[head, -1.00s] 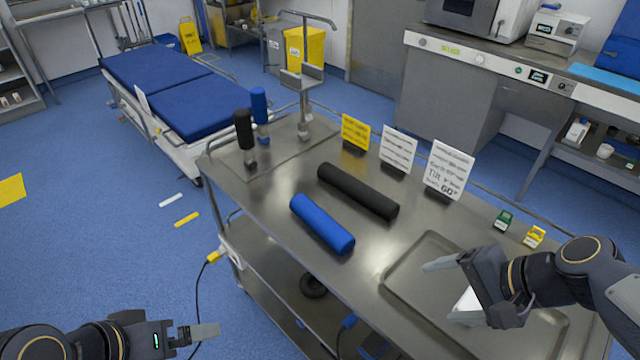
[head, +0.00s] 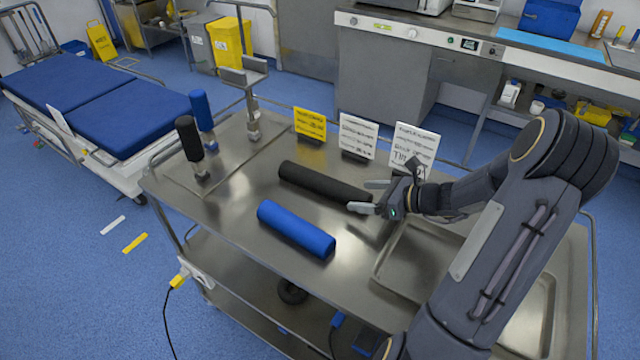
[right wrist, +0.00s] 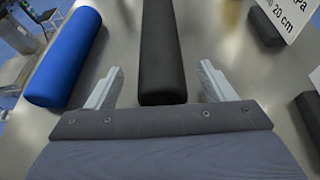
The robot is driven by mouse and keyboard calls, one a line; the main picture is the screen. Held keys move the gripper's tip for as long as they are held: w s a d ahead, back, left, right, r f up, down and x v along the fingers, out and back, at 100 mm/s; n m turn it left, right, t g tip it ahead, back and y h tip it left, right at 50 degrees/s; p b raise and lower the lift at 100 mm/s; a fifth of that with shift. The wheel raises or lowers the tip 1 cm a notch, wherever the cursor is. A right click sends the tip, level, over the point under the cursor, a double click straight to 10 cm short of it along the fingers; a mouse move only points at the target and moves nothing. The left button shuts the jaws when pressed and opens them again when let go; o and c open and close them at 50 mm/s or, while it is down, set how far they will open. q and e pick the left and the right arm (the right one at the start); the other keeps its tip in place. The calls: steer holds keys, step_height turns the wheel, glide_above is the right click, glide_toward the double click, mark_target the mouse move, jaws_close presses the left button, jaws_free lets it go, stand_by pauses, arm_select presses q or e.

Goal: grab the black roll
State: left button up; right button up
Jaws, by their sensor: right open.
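The black roll (head: 322,182) lies on the steel cart top (head: 225,222), behind the blue roll (head: 296,229). My right gripper (head: 369,196) is open at the right end of the black roll, with one finger on either side of that end in the picture. In the right wrist view the black roll (right wrist: 162,55) runs away from between the open fingers (right wrist: 159,88), and nothing is gripped. The blue roll (right wrist: 66,58) lies to the left there. I cannot tell whether a finger touches the black roll. My left gripper is out of view.
A yellow sign (head: 310,123) and two white signs (head: 358,136) stand behind the black roll. Upright black (head: 188,140) and blue (head: 201,110) handles stand at the cart's left end. A shallow tray (head: 385,262) is at the right, partly behind my arm.

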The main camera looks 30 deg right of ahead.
mark_target(354, 195)
steer(key=x, duration=0.3)
steer(key=shift+w+a+f, duration=0.15)
steer(key=shift+w+f, duration=0.05)
steer(key=shift+w, duration=0.05)
steer(key=c, duration=1.2)
